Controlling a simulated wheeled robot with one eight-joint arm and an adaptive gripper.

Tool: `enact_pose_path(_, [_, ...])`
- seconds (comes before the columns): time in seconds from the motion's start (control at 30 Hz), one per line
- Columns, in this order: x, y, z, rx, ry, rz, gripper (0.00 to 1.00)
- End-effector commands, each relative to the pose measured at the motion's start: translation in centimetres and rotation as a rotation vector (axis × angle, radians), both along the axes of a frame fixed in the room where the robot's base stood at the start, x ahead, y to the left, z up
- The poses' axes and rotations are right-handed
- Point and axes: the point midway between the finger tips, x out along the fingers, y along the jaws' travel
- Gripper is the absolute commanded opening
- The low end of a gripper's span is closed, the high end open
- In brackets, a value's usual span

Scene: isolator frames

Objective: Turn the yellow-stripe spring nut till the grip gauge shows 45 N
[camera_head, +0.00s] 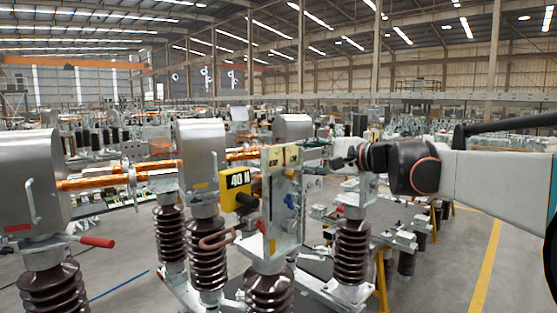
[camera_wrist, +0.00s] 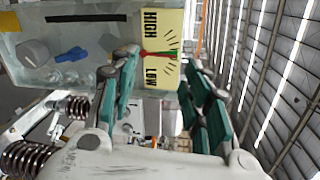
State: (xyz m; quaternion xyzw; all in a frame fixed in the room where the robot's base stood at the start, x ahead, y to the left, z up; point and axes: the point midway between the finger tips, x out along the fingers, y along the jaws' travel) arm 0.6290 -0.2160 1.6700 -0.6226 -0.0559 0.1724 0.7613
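A yellow gauge (camera_head: 240,181) in the head view reads 40 N. It is beside an upright grey panel (camera_head: 270,210) on a brown insulator. A cream HIGH/LOW card (camera_head: 283,158) is at the panel's top; the wrist view shows this card (camera_wrist: 153,22) with a red and green pointer (camera_wrist: 158,53). My gripper (camera_head: 322,152) is just right of the card. In the wrist view its teal-padded fingers (camera_wrist: 162,92) stand apart, with nothing clearly held between them. I cannot make out a yellow-stripe nut.
A red-tipped lever (camera_head: 97,242) and orange-copper bars (camera_head: 120,177) are left of the panel. Brown ribbed insulators (camera_head: 351,252) stand close around it. Open floor with a yellow line (camera_head: 486,265) lies at the right.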

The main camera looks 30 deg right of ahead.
Motion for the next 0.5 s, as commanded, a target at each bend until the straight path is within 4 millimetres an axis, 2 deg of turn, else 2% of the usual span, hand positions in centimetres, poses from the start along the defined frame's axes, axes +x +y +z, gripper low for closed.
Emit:
enact_pose_path(0.03, [-0.9, 0.3, -0.1, 0.0, 0.0, -0.002, 0.43])
enact_pose_path(0.5, [-3.7, -0.6, -0.2, 0.0, 0.001, 0.0, 0.43])
